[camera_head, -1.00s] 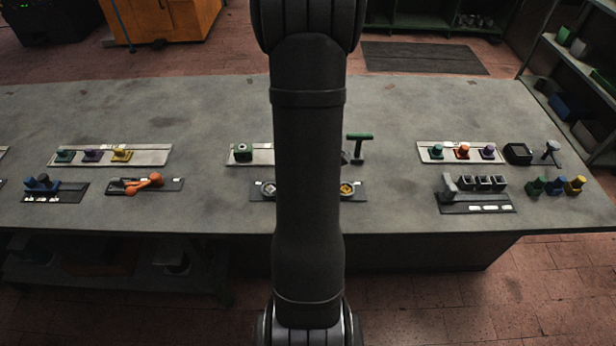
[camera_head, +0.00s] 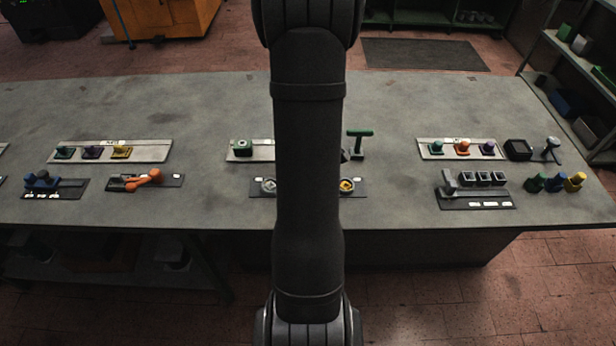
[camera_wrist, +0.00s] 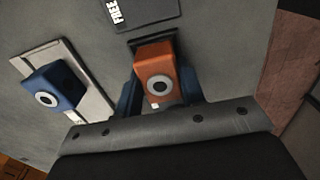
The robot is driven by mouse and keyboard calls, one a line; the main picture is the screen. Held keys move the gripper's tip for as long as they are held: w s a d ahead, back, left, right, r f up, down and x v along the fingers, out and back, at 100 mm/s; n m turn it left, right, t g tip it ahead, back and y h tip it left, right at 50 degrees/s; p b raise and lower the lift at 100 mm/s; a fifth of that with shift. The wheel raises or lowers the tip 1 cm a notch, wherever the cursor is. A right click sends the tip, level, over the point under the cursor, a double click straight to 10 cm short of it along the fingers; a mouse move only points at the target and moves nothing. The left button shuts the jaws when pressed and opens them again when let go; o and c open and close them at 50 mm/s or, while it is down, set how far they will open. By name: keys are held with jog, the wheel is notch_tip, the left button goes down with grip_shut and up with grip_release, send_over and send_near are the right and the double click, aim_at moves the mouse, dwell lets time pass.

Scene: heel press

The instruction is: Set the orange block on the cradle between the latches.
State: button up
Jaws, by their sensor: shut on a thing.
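In the wrist view, the orange block (camera_wrist: 157,73) has a pale grey ring with a dark centre on its face. My gripper (camera_wrist: 158,92) is shut on it, with a blue finger on either side. A dark edge shows just behind the block's top; I cannot tell whether it belongs to the cradle. I cannot make out the cradle or its latches for certain, nor whether the block touches anything below. In the head view, my arm hides the gripper and the orange block.
A blue block (camera_wrist: 55,87) with a ring stands on a pale plate left of my gripper. A dark plate labelled FREE (camera_wrist: 140,11) lies beyond. In the head view, a green T-handle (camera_head: 360,141) stands right of my arm. Grey bench top (camera_head: 210,105) is clear at the back.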

jog(key=shift+f, duration=0.2)
jog(key=o, duration=1.2)
notch_tip(320, 180, up, 18)
jog(key=shift+f, duration=0.25)
notch_tip(320, 180, down, 18)
jog(key=shift+r, duration=0.25)
dwell(0.4)
jog(key=shift+r, duration=0.1)
